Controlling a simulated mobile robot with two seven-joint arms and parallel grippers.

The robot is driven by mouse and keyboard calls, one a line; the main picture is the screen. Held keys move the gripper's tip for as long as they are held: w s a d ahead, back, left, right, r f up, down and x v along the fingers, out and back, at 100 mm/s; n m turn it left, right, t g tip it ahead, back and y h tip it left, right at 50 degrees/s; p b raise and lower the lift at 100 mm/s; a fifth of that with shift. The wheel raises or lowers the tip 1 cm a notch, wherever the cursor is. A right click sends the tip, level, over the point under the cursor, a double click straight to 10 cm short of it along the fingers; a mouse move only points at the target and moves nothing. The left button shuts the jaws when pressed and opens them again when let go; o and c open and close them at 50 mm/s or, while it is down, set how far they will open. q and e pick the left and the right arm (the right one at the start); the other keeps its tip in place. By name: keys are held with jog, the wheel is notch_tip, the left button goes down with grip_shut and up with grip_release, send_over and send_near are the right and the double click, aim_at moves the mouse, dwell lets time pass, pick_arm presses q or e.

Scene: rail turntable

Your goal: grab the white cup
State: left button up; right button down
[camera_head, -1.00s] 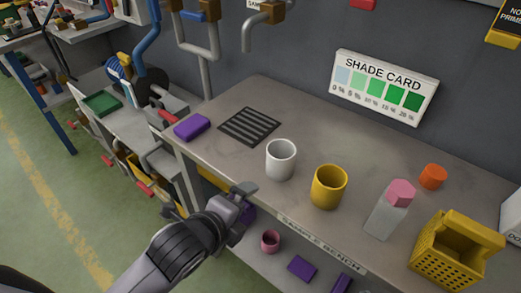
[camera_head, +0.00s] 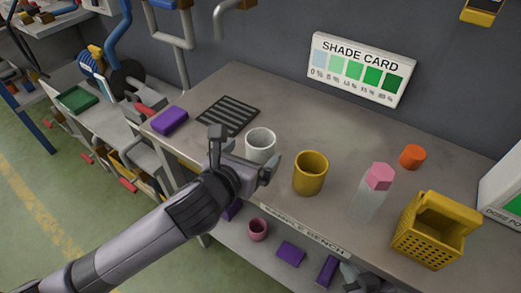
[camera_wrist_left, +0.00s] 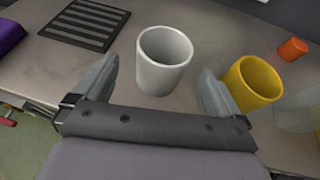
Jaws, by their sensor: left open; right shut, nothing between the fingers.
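The white cup (camera_head: 262,141) stands upright on the sample bench (camera_head: 340,125), left of the yellow cup (camera_head: 309,174). My left gripper (camera_head: 243,152) is open at the near side of the white cup and partly covers its lower part in the head view. In the left wrist view the white cup (camera_wrist_left: 163,64) shows ahead, between the two spread fingers (camera_wrist_left: 157,72), with gaps on both sides. The right finger is close to the yellow cup (camera_wrist_left: 252,82) in that view. My right gripper (camera_head: 365,282) shows partly at the bottom edge, shut and empty.
A purple block (camera_head: 169,120) and a black striped grate (camera_head: 228,115) lie left of the white cup. To the right stand a pink-capped bottle (camera_head: 371,195), an orange cylinder (camera_head: 413,157) and a yellow basket (camera_head: 433,232). A shade card (camera_head: 360,69) is behind.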

aim_at(260, 142)
pick_arm(q)
jog(key=shift+x, duration=2.65)
jog(key=shift+s+f, duration=0.15)
jog(key=c, duration=1)
